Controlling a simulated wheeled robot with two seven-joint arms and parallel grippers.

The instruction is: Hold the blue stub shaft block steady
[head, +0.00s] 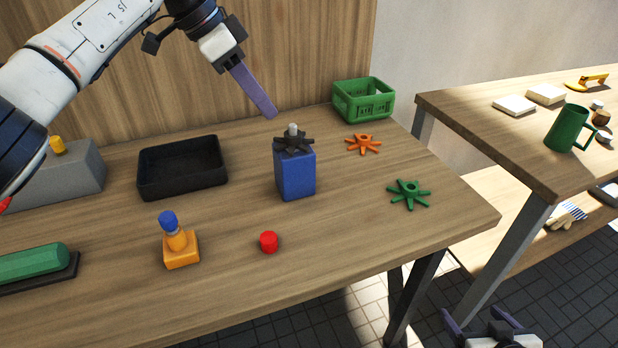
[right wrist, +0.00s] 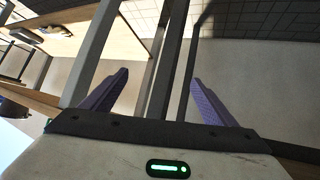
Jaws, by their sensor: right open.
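The blue stub shaft block (head: 295,177) stands upright in the middle of the table. A dark star-shaped wheel (head: 293,145) sits around its pale stub (head: 292,129), whose top shows above the wheel. My left gripper (head: 269,113) reaches in from above, its purple finger ending just up and left of the stub, seemingly apart from it. Only one finger shows clearly, so its opening is hidden. My right gripper (head: 471,311) is low at the bottom right, off the table; in the right wrist view (right wrist: 160,76) its fingers are spread and empty.
An orange star wheel (head: 363,143) and a green one (head: 408,194) lie right of the block. A green crate (head: 363,100) is behind, a black tray (head: 182,168) left. A red cap (head: 268,242) and orange block (head: 181,252) are in front. A second table (head: 480,110) stands right.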

